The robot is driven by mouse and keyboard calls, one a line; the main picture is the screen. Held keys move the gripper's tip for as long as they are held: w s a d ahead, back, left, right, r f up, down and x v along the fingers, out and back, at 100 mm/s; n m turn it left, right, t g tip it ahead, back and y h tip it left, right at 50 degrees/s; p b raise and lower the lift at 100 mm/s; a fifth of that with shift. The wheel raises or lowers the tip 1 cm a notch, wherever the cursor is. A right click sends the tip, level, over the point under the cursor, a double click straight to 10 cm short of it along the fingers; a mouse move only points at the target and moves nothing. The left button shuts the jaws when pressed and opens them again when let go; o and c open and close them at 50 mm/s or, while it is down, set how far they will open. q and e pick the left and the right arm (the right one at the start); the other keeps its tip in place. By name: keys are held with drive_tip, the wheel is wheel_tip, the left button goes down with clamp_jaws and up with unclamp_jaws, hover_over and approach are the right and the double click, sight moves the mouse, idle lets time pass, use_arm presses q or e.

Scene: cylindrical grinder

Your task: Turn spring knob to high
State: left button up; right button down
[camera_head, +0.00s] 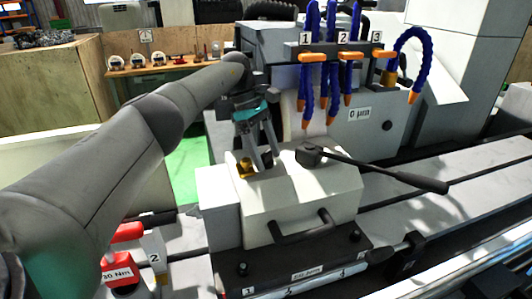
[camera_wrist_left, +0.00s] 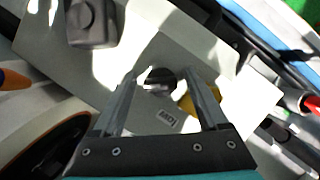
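A dark round knob (camera_wrist_left: 161,78), likely the spring knob, sits on the pale housing (camera_head: 302,200) in the middle of the head view. In the left wrist view, a small upside-down label (camera_wrist_left: 169,119) reading LOW is beside it. My left gripper (camera_head: 260,163) points down over the housing's left part. In the left wrist view my left gripper (camera_wrist_left: 160,80) is open, with a finger on each side of the knob; contact cannot be told. A brass piece (camera_head: 245,168) is close beside the fingers, partly hidden by one in the wrist view. My right gripper is not in view.
A black lever (camera_head: 385,172) reaches right from the housing's top. A black handle (camera_head: 302,227) is on its front. Blue hoses (camera_head: 332,60) with orange nozzles hang behind.

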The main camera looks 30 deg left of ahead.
use_arm(q)
drive_tip(key=shift+s+n, duration=0.1)
drive_tip(key=shift+n, duration=0.2)
